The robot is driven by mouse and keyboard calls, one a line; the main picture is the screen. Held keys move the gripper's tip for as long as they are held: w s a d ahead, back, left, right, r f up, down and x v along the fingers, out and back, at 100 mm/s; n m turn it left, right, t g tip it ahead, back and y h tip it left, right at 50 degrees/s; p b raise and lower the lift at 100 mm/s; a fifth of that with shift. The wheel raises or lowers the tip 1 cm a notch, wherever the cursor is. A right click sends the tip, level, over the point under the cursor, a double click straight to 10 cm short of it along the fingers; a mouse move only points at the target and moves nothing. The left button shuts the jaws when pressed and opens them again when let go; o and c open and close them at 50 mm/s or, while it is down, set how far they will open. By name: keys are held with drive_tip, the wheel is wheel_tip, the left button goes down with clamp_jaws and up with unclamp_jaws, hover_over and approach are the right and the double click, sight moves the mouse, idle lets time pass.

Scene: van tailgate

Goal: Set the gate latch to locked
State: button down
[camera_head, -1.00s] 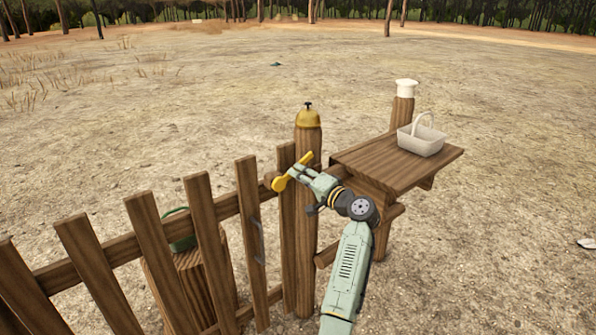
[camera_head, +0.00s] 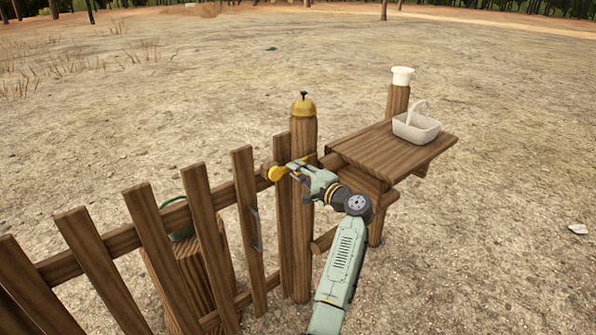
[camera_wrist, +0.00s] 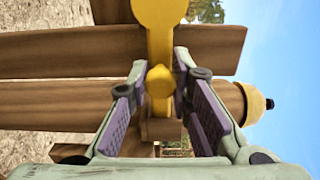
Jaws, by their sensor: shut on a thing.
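The gate latch is a yellow lever (camera_head: 278,173) with a round disc end, mounted near the top of the gate beside the post. In the head view it runs from the disc at left slightly up to the right. My gripper (camera_head: 301,169) is at the lever's arm, coming from the right. In the wrist view the latch (camera_wrist: 158,20) reaches down between my two fingers (camera_wrist: 161,75), which are shut on its bar and knob. The fingers hide part of the lever in the head view.
The slatted wooden gate (camera_head: 200,210) extends left. To the right, a wooden shelf (camera_head: 380,152) holds a white basket (camera_head: 417,127). A stump (camera_head: 190,275) with a green object stands behind the gate.

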drive_tip(key=c, duration=1.4)
unclamp_jaws()
drive_tip(key=shift+c, duration=0.2)
drive_tip(key=v, duration=1.2)
